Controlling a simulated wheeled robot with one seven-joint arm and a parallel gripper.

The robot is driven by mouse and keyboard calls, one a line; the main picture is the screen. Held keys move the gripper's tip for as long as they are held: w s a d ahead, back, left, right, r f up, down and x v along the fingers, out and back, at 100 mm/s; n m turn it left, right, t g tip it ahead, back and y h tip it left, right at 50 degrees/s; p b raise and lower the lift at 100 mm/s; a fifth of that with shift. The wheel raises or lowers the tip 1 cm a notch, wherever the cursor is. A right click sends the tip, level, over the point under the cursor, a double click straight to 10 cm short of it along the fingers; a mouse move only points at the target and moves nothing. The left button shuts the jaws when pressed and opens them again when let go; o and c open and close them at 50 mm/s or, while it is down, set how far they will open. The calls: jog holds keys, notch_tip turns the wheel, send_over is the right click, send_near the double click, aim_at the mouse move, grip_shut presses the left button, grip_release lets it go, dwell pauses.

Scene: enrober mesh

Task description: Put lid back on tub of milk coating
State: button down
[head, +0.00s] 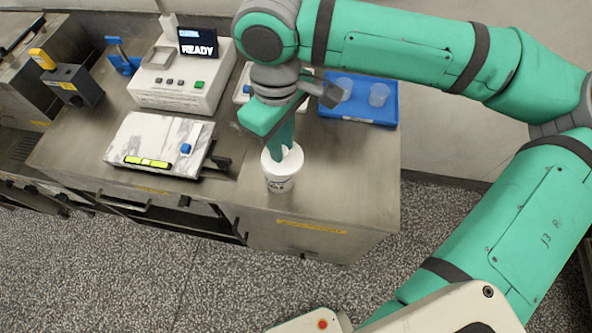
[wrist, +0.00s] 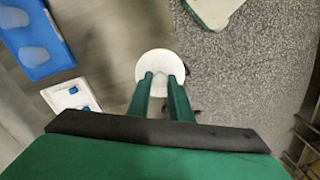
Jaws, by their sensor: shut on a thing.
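The tub of milk coating (head: 280,184) is a white round tub with dark print, upright near the front edge of the steel worktop. My gripper (head: 283,150) points down at its top, with its green fingers over the middle of the white round top. In the wrist view the white lid (wrist: 160,66) shows as a disc at the fingertips of my gripper (wrist: 164,80). The gripper is shut on the lid. The lid appears to lie over the tub's mouth; I cannot tell whether it is seated on the rim or just above it. The disc hides the tub in the wrist view.
A blue tray (head: 388,114) with clear cups stands behind to the right. A marble-topped slab (head: 125,140) with a yellow level lies left of the tub, and a white READY machine (head: 190,88) stands behind it. Bare worktop (head: 345,185) lies right of the tub.

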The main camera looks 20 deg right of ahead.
jog(key=w, duration=0.1)
jog(key=w+r+n, duration=0.1)
jog(key=shift+w+a+r, duration=0.15)
jog(key=shift+w+a, duration=0.05)
jog(key=shift+w, duration=0.2)
jog(key=shift+f, duration=3.1)
jog(key=shift+f, duration=0.2)
jog(key=c, duration=1)
grip_release()
jog(key=shift+r, duration=0.1)
jog(key=shift+r, duration=3.45)
